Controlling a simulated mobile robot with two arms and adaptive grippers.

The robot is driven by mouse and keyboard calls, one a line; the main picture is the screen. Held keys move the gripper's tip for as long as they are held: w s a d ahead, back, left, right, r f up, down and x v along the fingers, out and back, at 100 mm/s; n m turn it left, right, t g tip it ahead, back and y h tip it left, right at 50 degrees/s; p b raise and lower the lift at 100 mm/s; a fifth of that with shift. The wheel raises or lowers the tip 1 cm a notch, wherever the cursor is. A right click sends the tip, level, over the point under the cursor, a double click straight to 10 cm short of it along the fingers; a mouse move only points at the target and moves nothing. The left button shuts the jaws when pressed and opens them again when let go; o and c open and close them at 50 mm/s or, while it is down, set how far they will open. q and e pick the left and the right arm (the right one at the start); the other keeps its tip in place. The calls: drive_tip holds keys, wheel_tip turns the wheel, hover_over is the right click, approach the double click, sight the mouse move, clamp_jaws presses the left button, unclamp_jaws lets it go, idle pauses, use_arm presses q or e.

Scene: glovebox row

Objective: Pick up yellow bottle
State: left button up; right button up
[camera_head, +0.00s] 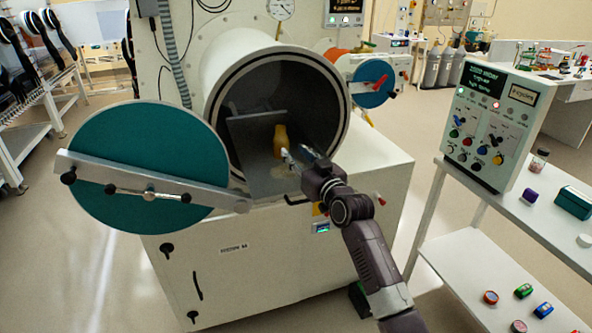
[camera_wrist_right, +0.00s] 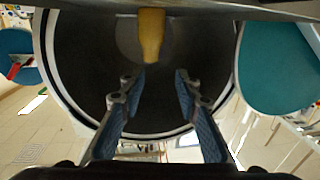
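The yellow bottle (camera_head: 281,140) stands upright on a grey tray (camera_head: 252,128) inside the round chamber opening. In the right wrist view the bottle (camera_wrist_right: 152,36) shows at the top centre, and its far end is cut off by the tray edge. My right gripper (camera_head: 297,156) reaches into the mouth of the chamber, just in front of and slightly right of the bottle. In the wrist view its two fingers (camera_wrist_right: 158,80) are apart, with nothing between them. The bottle lies beyond the fingertips. My left gripper is not in view.
The chamber's round rim (camera_head: 343,95) surrounds my right gripper. The open teal door (camera_head: 135,150) hangs at the left with its metal bar. A white shelf table (camera_head: 520,215) with a control box (camera_head: 490,125) and small items stands at the right.

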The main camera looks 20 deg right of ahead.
drive_tip(key=shift+o, duration=1.4)
